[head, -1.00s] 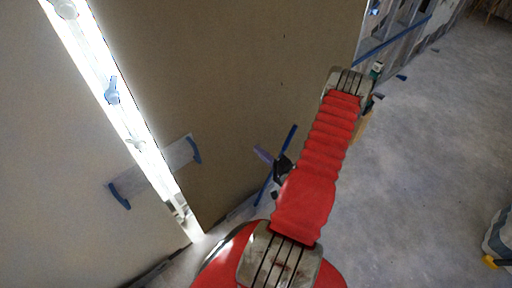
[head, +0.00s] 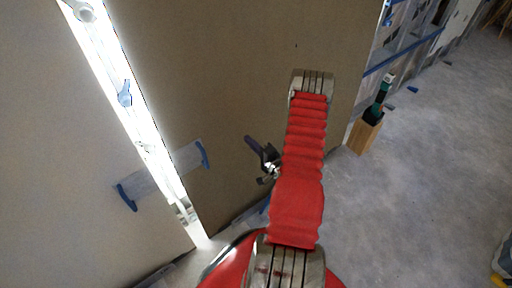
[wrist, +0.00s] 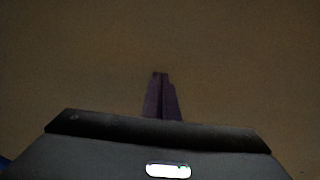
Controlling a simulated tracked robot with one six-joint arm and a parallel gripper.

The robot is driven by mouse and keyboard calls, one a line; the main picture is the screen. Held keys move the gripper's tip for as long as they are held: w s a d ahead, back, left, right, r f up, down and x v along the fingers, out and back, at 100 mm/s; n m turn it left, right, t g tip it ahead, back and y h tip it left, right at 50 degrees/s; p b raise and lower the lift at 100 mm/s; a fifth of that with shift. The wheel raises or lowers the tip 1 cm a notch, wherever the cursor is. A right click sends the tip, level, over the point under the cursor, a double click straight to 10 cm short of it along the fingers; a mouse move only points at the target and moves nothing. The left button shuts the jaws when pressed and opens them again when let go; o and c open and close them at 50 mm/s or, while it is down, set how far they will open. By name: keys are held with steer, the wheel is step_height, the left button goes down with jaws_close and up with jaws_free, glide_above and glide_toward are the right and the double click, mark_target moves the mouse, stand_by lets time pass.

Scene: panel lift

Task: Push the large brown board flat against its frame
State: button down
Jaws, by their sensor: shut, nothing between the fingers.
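The large brown board (head: 215,75) stands upright across the middle of the head view and fills the wrist view (wrist: 75,60). A bright gap (head: 135,115) runs down its left edge, between it and a pale wall panel. My gripper (head: 249,140) is in front of the board's lower part, left of my red arm. In the wrist view its two purple fingers (wrist: 160,78) are together and empty, pointing at the board. I cannot tell if the tips touch it. The frame behind the board is mostly hidden.
The pale panel (head: 50,120) stands left. A grey strip with blue ends (head: 163,175) crosses the gap low down. A wooden box (head: 363,136) holding a dark green tool stands right of the board. Open studs with blue tape (head: 405,50) are behind.

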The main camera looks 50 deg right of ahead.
steer(key=shift+w+d, duration=0.1)
steer(key=shift+w, duration=0.45)
steer(key=w+d, duration=0.1)
steer(key=w, duration=1)
steer(key=shift+d+f, duration=0.15)
steer(key=shift+d, duration=0.25)
steer(key=shift+w, duration=0.15)
steer(key=s+a, duration=0.2)
steer(key=s, duration=1.2)
steer(key=shift+s+f, duration=0.3)
